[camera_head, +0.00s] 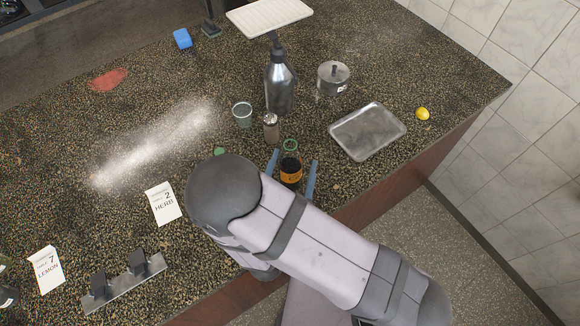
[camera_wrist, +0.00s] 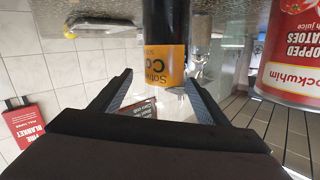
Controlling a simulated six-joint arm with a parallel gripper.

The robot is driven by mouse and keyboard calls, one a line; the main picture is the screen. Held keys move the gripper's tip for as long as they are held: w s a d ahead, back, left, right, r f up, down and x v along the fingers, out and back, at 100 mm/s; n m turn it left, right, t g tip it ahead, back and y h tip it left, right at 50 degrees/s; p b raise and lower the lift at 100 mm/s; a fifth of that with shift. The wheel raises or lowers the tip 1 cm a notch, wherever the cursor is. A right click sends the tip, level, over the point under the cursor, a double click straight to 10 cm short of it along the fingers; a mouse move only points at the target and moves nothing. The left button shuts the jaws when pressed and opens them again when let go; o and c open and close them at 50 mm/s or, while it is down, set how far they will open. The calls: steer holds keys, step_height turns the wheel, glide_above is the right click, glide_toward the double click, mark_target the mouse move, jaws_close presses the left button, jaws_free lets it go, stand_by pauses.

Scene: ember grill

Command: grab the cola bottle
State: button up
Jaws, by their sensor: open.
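The cola bottle (camera_head: 291,172) is dark with an orange label and stands upright near the counter's front edge. It also shows in the wrist view (camera_wrist: 165,62), where its label is partly readable and its far end is cut off by the top of the picture. My gripper (camera_head: 292,164) is open, with one blue-grey finger on each side of the bottle. In the wrist view my gripper (camera_wrist: 159,79) has the bottle between or just beyond its fingertips; I cannot tell whether either finger touches it. My arm covers the counter just left of the bottle.
A shaker (camera_head: 271,127), a metal bottle (camera_head: 280,88) and a cup (camera_head: 242,114) stand behind the cola bottle. A metal tray (camera_head: 367,143) lies to the right. A red tomato can (camera_wrist: 292,52) is close on the right in the wrist view.

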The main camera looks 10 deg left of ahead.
steer(key=shift+s+a+f+n+t+y, duration=0.15)
steer(key=shift+s+n+t+y, duration=0.15)
steer(key=shift+s+n, duration=0.2)
steer(key=shift+s+a+f+n+t+y, duration=0.1)
steer(key=shift+s+f+n+t+y, duration=0.1)
steer(key=shift+s+n+y, duration=0.35)
steer(key=shift+s+a+f+n+t+y, duration=0.1)
steer(key=shift+s+f+n+t+y, duration=0.15)
steer(key=shift+n, duration=0.4)
steer(key=shift+r, duration=0.1)
steer(key=w, duration=0.7)
steer(key=shift+w+a, duration=0.15)
steer(key=shift+a, duration=0.15)
steer(key=c, duration=1.4)
